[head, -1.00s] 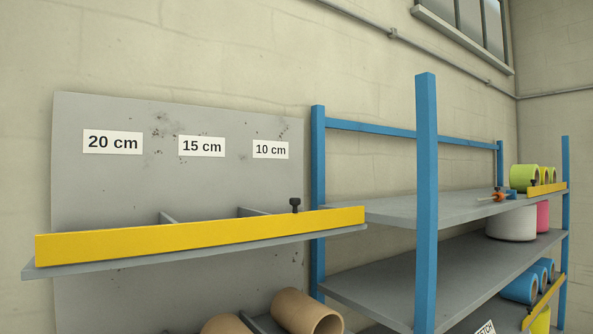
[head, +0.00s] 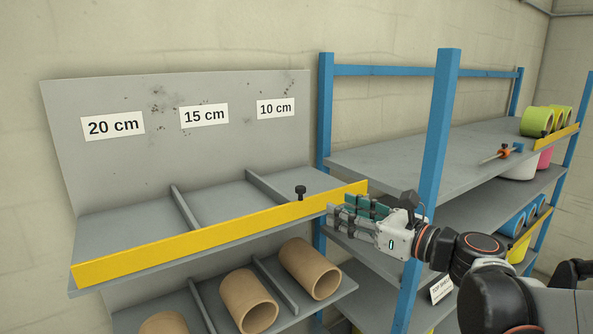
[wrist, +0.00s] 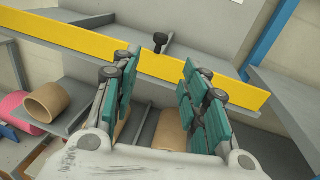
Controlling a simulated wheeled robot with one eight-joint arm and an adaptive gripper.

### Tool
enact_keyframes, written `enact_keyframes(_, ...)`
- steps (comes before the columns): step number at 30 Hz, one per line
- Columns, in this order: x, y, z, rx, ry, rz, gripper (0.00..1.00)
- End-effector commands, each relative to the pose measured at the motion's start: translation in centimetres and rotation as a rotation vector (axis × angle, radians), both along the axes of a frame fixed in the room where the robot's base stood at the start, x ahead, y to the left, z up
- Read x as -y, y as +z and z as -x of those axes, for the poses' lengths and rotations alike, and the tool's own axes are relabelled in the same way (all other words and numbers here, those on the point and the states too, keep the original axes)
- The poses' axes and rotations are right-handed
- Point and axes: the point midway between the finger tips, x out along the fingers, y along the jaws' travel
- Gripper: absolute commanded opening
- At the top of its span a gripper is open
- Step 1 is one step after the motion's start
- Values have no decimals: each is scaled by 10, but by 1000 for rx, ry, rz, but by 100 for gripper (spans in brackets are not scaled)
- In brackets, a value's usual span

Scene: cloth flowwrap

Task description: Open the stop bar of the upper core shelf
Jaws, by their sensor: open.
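The yellow stop bar (head: 225,233) runs along the front edge of the upper core shelf (head: 232,202), standing up across all three bays. A black knob (head: 300,191) stands near its right part; it also shows in the wrist view (wrist: 160,41). The upper shelf's bays look empty, under labels for 20, 15 and 10 cm. My gripper (head: 343,210) is open and empty near the right end of the bar in the head view. In the wrist view my gripper (wrist: 158,78) has its fingers spread, with the bar and knob beyond the fingertips.
Brown cardboard cores (head: 248,300) lie on the lower shelf beneath. A blue-posted rack (head: 436,150) stands close on the right, its post beside my arm. It holds colored rolls (head: 538,120) and an orange-handled tool (head: 503,151).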

Motion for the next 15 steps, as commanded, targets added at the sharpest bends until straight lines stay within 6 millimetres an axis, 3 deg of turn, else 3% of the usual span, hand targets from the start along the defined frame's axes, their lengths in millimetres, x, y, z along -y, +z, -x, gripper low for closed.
enact_keyframes(8, -5, 6, -8, -13, 8, -44, 41)
enact_keyframes(15, -35, 6, -36, -12, 10, -42, 41)
